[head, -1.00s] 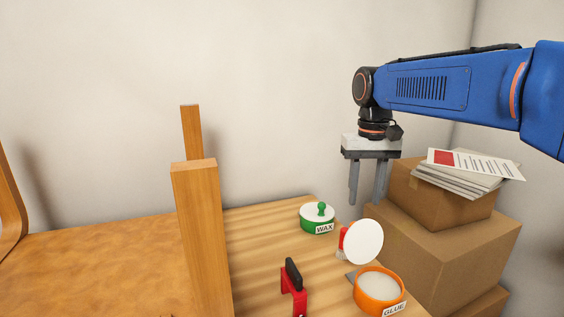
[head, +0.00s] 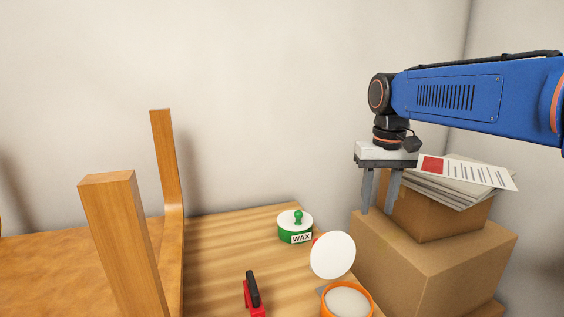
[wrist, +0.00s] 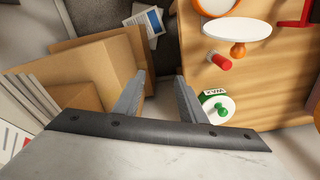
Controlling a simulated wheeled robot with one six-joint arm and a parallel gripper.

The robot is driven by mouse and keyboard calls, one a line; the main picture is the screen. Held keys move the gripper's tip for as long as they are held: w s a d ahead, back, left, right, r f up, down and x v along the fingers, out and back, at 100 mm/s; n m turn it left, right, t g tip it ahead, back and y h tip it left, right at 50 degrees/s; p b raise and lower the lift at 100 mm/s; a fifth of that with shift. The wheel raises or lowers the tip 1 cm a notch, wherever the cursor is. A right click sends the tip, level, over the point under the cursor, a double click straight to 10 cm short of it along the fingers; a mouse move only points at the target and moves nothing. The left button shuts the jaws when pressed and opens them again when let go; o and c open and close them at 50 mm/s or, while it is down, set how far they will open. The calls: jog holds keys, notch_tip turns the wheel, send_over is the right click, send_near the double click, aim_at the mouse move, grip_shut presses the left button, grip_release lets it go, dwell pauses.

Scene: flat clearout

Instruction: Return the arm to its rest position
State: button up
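My gripper (head: 381,191) hangs from the blue arm with its fingers pointing down, in front of the cardboard boxes and to the right of the wooden table. Its two fingers are apart with nothing between them. The wrist view also shows the gripper (wrist: 157,90) open and empty, above the gap between the boxes and the table edge.
Stacked cardboard boxes (head: 430,262) bear papers (head: 465,178) beside my gripper. The wooden table (head: 215,245) holds a green WAX pot (head: 295,236), an orange pot (head: 347,301), a white disc (head: 332,255) and a red-and-black tool (head: 253,295). Wooden posts (head: 125,240) rise at left.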

jog(key=s+d+f+t, duration=0.2)
jog(key=s+d+f, duration=0.1)
jog(key=s+f, duration=0.5)
jog(key=s+d+f+t, duration=0.2)
jog(key=s+f, duration=0.5)
jog(key=s, duration=0.6)
jog(key=shift+s+d+f, duration=0.25)
jog(key=shift+d+f, duration=0.15)
jog(key=shift+d, duration=0.15)
